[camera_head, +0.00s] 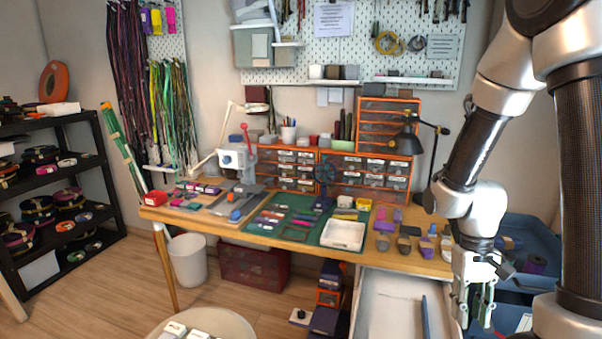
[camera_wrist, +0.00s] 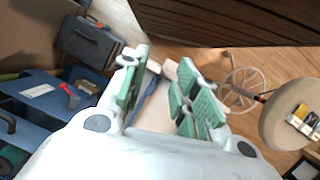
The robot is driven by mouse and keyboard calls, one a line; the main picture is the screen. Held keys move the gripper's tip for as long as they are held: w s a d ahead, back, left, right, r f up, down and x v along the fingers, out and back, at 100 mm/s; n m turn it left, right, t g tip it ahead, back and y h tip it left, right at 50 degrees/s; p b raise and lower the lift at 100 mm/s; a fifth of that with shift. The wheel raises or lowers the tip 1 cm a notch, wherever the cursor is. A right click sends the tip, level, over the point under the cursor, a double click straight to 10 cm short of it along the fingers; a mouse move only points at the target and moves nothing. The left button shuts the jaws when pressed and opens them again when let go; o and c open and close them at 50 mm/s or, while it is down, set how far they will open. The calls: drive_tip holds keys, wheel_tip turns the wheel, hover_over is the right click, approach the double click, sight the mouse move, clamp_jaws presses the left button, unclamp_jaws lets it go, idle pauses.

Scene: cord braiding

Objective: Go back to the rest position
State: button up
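My gripper (camera_head: 474,308) hangs at the lower right of the head view, pointing down, just right of the open white drawer (camera_head: 385,309). In the wrist view its green-padded fingers (camera_wrist: 162,92) stand apart with a clear gap and nothing held between them. A long blue thing (camera_head: 425,318) lies in the drawer. It also shows beyond the fingers in the wrist view (camera_wrist: 143,98). My arm is bent, coming down from the upper right.
The wooden workbench (camera_head: 265,238) carries a green mat, a white tray (camera_head: 343,235), orange drawer units (camera_head: 365,170) and a black lamp (camera_head: 407,142). Blue bins (camera_head: 535,240) stand at the right. A round stool (camera_head: 205,322) is at the front, a white bin (camera_head: 187,260) under the bench.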

drive_tip(key=s+r+t, duration=0.3)
drive_tip(key=r+t, duration=0.1)
drive_tip(key=r, duration=0.7)
drive_tip(key=s+r+t, duration=0.3)
drive_tip(key=r, duration=0.9)
drive_tip(key=shift+d+r+n+t, duration=0.2)
drive_tip(key=shift+r+n+t, duration=0.1)
drive_tip(key=shift+n+t, duration=0.1)
